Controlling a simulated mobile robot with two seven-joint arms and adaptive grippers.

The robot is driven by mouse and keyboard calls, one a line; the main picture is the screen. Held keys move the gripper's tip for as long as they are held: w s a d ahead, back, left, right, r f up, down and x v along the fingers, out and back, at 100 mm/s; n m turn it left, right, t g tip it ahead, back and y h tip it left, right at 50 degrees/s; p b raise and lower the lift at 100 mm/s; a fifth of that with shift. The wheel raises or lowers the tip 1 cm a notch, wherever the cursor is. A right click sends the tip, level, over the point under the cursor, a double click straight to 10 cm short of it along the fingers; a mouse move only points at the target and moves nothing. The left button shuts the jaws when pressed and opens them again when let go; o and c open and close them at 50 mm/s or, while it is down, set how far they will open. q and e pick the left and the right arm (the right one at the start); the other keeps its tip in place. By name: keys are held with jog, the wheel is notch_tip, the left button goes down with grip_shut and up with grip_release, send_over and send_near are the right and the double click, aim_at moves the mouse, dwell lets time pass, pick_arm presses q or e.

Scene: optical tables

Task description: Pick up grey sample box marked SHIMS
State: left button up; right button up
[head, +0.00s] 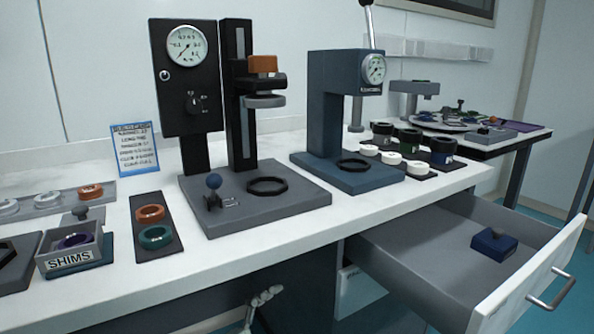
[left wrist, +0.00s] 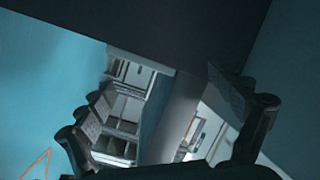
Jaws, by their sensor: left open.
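The grey sample box (head: 88,254) marked SHIMS stands upright at the left of the white bench, near its front edge. Its white label faces front. A purple ring (head: 74,240) lies inside, and a grey piece with a dark knob (head: 80,213) shows at its back. My left gripper (left wrist: 178,112) shows in the left wrist view with its fingers spread apart and nothing between them. The box does not show in that view. A pale jointed piece below the bench front in the head view may be part of a gripper; I cannot tell which.
A dark tray with orange and green rings (head: 151,242) lies right of the box. A gauge stand (head: 290,197) and a blue press (head: 330,110) stand farther right. An open drawer (head: 430,240) juts out at the right, holding a blue block (head: 494,243).

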pick_arm(q)
jog(key=s+a+f+n+g+y+p, duration=0.2)
jog(key=s+a+f+n+g+y, duration=0.5)
jog(key=s+a+f+n+y, duration=0.65)
jog(key=s+a+f+n+g, duration=0.3)
jog(key=s+a, duration=0.8)
jog(key=s, duration=0.4)
notch_tip(320, 180, down, 2)
jog(key=shift+a+f+n+g+h+p, duration=0.2)
jog(key=shift+n+g+h+p, duration=0.15)
jog(key=shift+n, duration=0.3)
pick_arm(e)
jog(key=w+a+r+n+t+y, duration=0.1)
jog(key=w+a+r+n+t, duration=0.1)
jog(key=a, duration=0.7)
jog(key=w+a+r+n+t+y, duration=0.1)
jog(key=w+a+r+t, duration=0.2)
jog(key=a, duration=0.6)
notch_tip(320, 180, up, 3)
jog(key=shift+a+f+n+t, duration=0.2)
jog(key=shift+a+n+t, duration=0.15)
jog(key=shift+n+t, duration=0.05)
